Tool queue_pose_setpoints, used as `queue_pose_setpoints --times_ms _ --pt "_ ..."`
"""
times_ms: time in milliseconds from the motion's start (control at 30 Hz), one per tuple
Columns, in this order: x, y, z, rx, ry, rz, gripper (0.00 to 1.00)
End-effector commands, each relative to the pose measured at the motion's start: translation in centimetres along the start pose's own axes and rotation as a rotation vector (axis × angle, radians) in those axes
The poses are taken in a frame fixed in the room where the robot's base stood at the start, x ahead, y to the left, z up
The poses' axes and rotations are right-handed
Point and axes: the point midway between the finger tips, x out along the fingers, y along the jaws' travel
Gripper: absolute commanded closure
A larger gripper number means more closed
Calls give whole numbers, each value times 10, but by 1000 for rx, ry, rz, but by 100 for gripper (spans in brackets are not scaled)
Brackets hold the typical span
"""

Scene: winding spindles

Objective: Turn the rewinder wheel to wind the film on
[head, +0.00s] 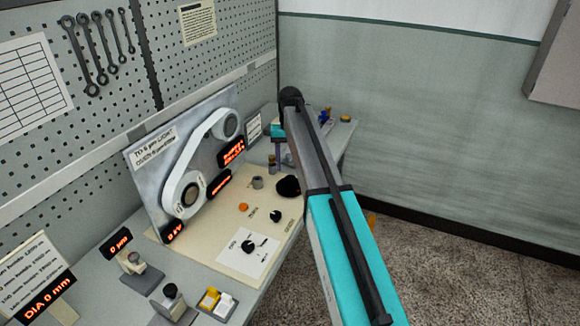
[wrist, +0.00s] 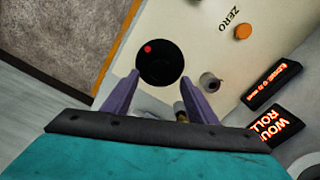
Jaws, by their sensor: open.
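The black wheel (head: 288,186), a round disc on the cream panel, also shows in the wrist view (wrist: 160,64) with a red spot near its upper left edge. My gripper's two purple fingers (wrist: 161,78) are open, with the wheel just beyond and between their tips. I cannot tell whether they touch it. In the head view my arm hides most of the gripper. The white film (head: 205,138) runs between a lower reel (head: 190,193) and an upper reel (head: 230,126) on the upright grey board.
An orange button (head: 243,207) and a small grey knob (head: 257,182) sit on the cream panel (head: 210,245) near the wheel. Black dials (head: 275,216) are closer. Lit red displays (head: 231,152) flank the reels. A pegboard wall (head: 120,130) stands behind. Floor at right is open.

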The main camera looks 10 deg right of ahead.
Motion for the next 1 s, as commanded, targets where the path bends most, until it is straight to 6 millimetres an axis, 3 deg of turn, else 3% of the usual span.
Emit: queue_pose_setpoints --times_ms 100,533,1000 --pt "-20 0 -1 0 1 0 47" --pt "-72 0 -1 1 1 0 47" --pt "-84 0 0 1 1 0 47"
